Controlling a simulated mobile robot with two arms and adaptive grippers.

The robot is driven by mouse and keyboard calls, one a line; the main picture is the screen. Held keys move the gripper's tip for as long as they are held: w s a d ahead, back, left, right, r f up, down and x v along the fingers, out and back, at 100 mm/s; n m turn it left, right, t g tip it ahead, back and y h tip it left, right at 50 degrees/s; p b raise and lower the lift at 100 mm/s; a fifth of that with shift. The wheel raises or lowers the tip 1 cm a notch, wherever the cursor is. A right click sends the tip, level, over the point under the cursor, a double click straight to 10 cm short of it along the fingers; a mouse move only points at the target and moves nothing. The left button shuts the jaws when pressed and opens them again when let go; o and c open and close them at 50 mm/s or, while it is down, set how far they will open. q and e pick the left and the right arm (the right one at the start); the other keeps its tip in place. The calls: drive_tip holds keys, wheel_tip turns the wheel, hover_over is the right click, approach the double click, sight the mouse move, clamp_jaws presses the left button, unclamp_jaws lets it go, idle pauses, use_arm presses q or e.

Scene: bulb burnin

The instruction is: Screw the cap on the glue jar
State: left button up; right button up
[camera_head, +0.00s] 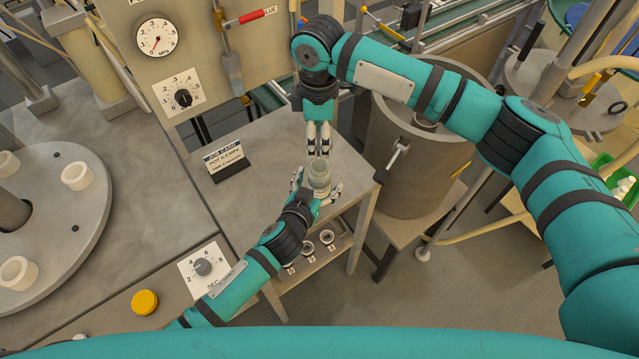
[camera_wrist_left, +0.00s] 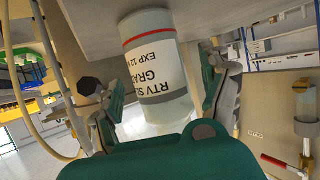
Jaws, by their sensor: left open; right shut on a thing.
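The glue jar (camera_head: 320,185) stands upright on the grey bench top near its right edge. In the left wrist view the jar (camera_wrist_left: 160,75) shows a white label with dark upside-down print and a red band. My left gripper (camera_head: 318,192) is open around the jar, one finger on each side; in the wrist view gaps show between jar and fingers (camera_wrist_left: 165,95). My right gripper (camera_head: 319,153) points down just above the jar's top. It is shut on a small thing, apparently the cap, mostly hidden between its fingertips. I cannot tell whether cap and jar touch.
A job card sign (camera_head: 226,160) stands on the bench left of the jar. A large grey drum (camera_head: 412,165) is to the right. Small round parts sit on a lower shelf (camera_head: 335,250). A dial panel (camera_head: 180,65) rises behind. The bench between sign and jar is clear.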

sight(318, 166)
use_arm(q)
drive_tip(key=shift+w+d+f, duration=0.15)
drive_tip(key=shift+w+f, duration=0.05)
drive_tip(key=shift+w, duration=0.25)
clamp_jaws()
use_arm(e)
drive_tip(key=shift+f, duration=2.45)
